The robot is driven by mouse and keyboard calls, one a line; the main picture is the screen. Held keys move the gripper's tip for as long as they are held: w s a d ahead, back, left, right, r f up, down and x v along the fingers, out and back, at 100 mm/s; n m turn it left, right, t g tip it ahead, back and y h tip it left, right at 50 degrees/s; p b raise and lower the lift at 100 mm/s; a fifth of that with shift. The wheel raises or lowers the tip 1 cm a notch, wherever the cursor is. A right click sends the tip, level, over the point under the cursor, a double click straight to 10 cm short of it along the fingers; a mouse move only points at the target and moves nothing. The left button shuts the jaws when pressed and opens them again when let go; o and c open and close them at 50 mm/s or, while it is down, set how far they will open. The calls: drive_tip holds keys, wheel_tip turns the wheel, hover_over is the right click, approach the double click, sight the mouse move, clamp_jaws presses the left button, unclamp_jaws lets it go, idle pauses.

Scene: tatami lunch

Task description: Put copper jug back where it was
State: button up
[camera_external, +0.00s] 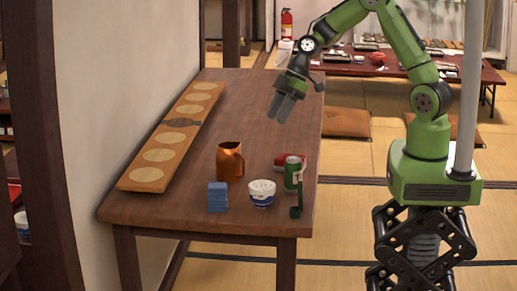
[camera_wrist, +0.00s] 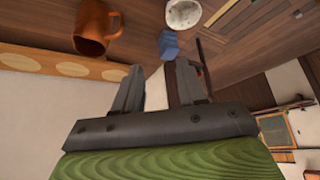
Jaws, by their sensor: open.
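The copper jug (camera_external: 229,163) stands upright on the dark wooden table (camera_external: 255,95), its handle to the right. It also shows in the wrist view (camera_wrist: 88,28) at the upper left. A long wooden board (camera_external: 150,174) with pale round discs and a dark middle lies along the wall, left of the jug. My gripper (camera_external: 281,111) is above the far right part of the table, fingers pointing down, well apart from the jug. In the wrist view its two fingers (camera_wrist: 158,90) are spread with nothing held between them.
Near the jug stand a blue block (camera_external: 217,197), a white-and-blue bowl (camera_external: 262,194), a green can (camera_external: 292,172), a red object (camera_external: 281,162) and a dark green upright item (camera_external: 297,205) at the table's right edge. The table's far half, right of the board, is clear.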

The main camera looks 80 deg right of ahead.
drive_tip(key=s+a+r+m+h, duration=0.3)
drive_tip(key=s+a+r, duration=0.3)
drive_tip(key=s+r, duration=0.6)
drive_tip(key=s+r+m, duration=0.1)
drive_tip(key=s+m, duration=0.1)
drive_tip(key=s, duration=0.5)
drive_tip(key=s+r+m+t, duration=0.1)
drive_tip(key=s+r+m, duration=0.1)
drive_tip(key=s, duration=0.6)
drive_tip(key=shift+a+m+h, duration=0.4)
drive_tip(key=shift+a, duration=0.05)
